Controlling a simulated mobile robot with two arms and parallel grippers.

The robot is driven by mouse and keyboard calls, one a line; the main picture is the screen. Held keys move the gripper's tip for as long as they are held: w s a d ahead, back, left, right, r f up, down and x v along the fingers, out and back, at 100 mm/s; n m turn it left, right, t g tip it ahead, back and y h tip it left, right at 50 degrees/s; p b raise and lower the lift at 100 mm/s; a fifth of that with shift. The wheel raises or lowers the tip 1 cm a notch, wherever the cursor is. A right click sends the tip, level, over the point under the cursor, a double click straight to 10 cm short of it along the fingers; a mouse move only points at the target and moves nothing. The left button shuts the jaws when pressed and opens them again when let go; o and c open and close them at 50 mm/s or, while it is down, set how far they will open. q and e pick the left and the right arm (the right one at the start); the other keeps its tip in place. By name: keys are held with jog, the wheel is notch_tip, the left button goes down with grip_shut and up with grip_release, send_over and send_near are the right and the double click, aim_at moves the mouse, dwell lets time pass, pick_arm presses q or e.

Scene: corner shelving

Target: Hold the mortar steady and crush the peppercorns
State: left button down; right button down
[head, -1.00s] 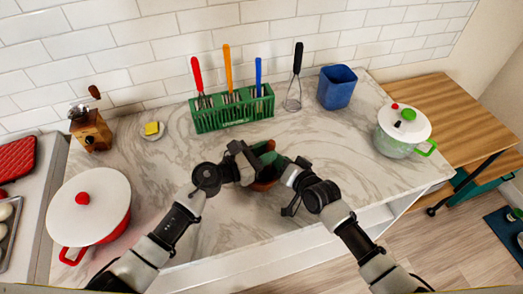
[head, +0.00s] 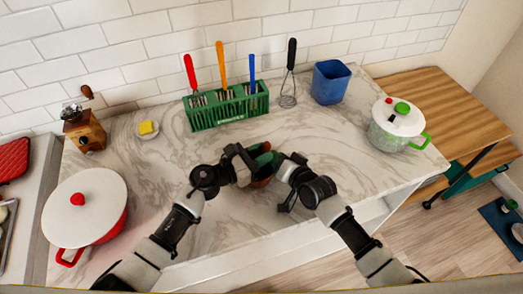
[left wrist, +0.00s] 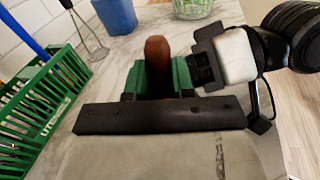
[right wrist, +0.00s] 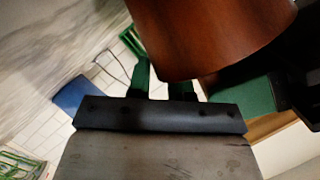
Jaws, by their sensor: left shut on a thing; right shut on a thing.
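The brown mortar (head: 262,182) is between my two grippers near the counter's front, largely covered. It fills the upper part of the right wrist view (right wrist: 210,35), where it hides part of my right fingers. My left gripper (head: 250,163) is shut on it from the left; its green pads flank brown wood in the left wrist view. The brown pestle (left wrist: 157,62) stands upright there with a rounded top. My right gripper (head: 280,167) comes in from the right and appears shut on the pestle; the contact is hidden. The peppercorns are not visible.
A green rack (head: 228,108) with utensils, a whisk (head: 289,80) and a blue cup (head: 331,82) stand behind. Bare marble surrounds the grippers.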

pick_arm(q)
jog(key=shift+f, duration=0.2)
jog(key=shift+r, duration=0.1)
jog(key=shift+r, duration=1.05)
jog(key=shift+s+a+r, duration=0.1)
jog(key=shift+s+a, duration=0.5)
jog(key=shift+s, duration=0.3)
jog(key=shift+f, duration=1.25)
